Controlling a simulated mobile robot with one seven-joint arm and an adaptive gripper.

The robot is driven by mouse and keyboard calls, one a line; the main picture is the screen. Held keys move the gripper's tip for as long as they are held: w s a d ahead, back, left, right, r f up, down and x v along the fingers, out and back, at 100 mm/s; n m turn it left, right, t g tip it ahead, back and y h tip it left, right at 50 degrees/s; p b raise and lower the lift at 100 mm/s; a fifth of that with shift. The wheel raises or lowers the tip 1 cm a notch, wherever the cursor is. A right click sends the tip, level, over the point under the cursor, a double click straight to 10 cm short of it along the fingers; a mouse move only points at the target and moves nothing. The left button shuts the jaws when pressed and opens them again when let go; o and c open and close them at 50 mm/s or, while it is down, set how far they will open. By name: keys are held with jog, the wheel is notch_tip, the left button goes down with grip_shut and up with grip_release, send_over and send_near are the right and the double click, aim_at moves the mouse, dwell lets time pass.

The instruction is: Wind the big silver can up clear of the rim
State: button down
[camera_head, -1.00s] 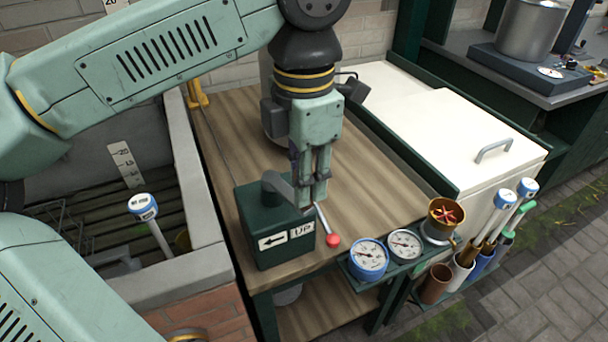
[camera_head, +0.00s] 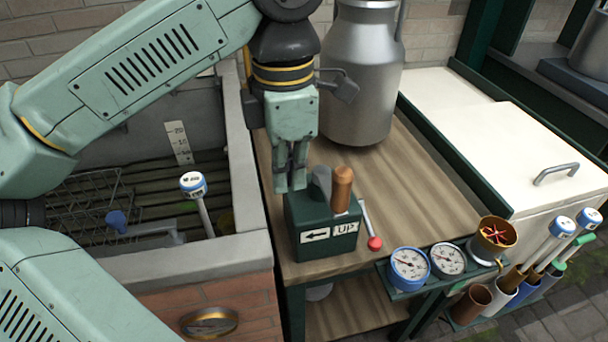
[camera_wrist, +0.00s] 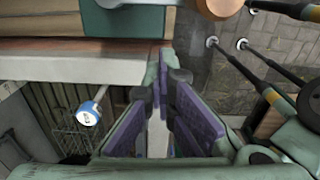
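The big silver can (camera_head: 360,85) stands at the back of the wooden bench top, to the right of the stone trough's rim (camera_head: 246,150); its top is cut off by the frame. A dark green winch box (camera_head: 325,240), marked UP with a left-pointing arrow, sits at the bench's front left corner. Its crank has a grey arm (camera_head: 320,184) and an upright wooden knob (camera_head: 342,188), also in the wrist view (camera_wrist: 216,6). My gripper (camera_head: 290,184) points down just left of the knob, apart from it. Its purple-padded fingers (camera_wrist: 172,80) look narrowly open and empty.
Gauges (camera_head: 410,268) and a brass cup (camera_head: 494,236) line the bench front. The trough holds a wire rack (camera_head: 85,205) and a blue-topped gauge stick (camera_head: 194,186). A white chest (camera_head: 500,150) is to the right.

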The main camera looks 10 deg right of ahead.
jog(key=w+a, duration=0.2)
jog(key=w, duration=0.4)
jog(key=c, duration=1.9)
grip_release()
jog(key=shift+s+a, duration=0.1)
